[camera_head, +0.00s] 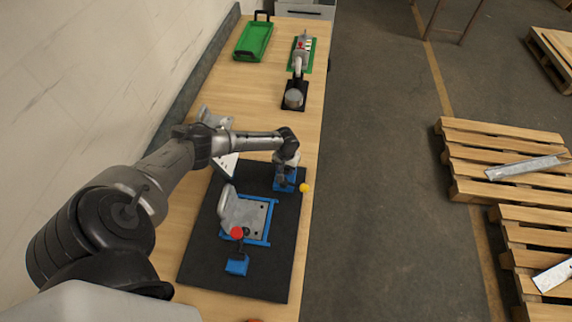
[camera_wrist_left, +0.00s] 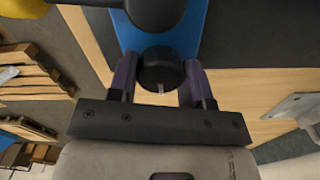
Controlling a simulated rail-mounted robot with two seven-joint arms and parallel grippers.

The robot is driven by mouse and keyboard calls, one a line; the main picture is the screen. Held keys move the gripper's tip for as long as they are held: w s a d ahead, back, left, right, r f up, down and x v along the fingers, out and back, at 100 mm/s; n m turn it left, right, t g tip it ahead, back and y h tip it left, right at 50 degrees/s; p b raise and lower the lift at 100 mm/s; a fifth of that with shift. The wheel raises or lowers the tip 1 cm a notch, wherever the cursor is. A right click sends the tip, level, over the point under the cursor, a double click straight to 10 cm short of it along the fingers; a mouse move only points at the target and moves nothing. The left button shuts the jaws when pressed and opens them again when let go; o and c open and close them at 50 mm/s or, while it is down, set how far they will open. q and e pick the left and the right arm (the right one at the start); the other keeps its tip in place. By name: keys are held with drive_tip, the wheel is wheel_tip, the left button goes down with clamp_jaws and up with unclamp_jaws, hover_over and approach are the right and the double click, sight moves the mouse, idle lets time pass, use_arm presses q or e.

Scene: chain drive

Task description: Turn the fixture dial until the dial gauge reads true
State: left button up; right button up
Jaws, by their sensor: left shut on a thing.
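The fixture dial (camera_wrist_left: 158,68), a black round knob with a light index mark, sits on a blue base (camera_wrist_left: 187,42) in the left wrist view. My left gripper (camera_wrist_left: 160,78) is shut on it, with one purple finger on each side. In the head view, my left gripper (camera_head: 285,180) points down at the blue fixture (camera_head: 291,186) at the right edge of the black mat, and hides the dial. A dark rounded part (camera_wrist_left: 155,10) stands beyond the dial. I cannot make out the gauge face or its reading. My right gripper is not in view.
The black mat (camera_head: 210,262) also carries a metal bracket (camera_head: 245,213) on a blue frame, a red knob (camera_head: 237,232) and a blue block (camera_head: 237,266). A yellow ball (camera_head: 305,187) is beside the fixture. A green tray (camera_head: 254,40) and a green-based device (camera_head: 305,50) are farther back.

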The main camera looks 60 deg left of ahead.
use_arm(q)
drive_tip(key=shift+r+n+p, duration=0.15)
drive_tip(key=shift+n+p, duration=0.45)
drive_tip(key=shift+n, duration=0.5)
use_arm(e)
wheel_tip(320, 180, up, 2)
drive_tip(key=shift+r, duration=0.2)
use_arm(q)
drive_tip(key=o, duration=0.9)
wheel_tip(320, 180, up, 14)
drive_tip(key=shift+f, duration=0.25)
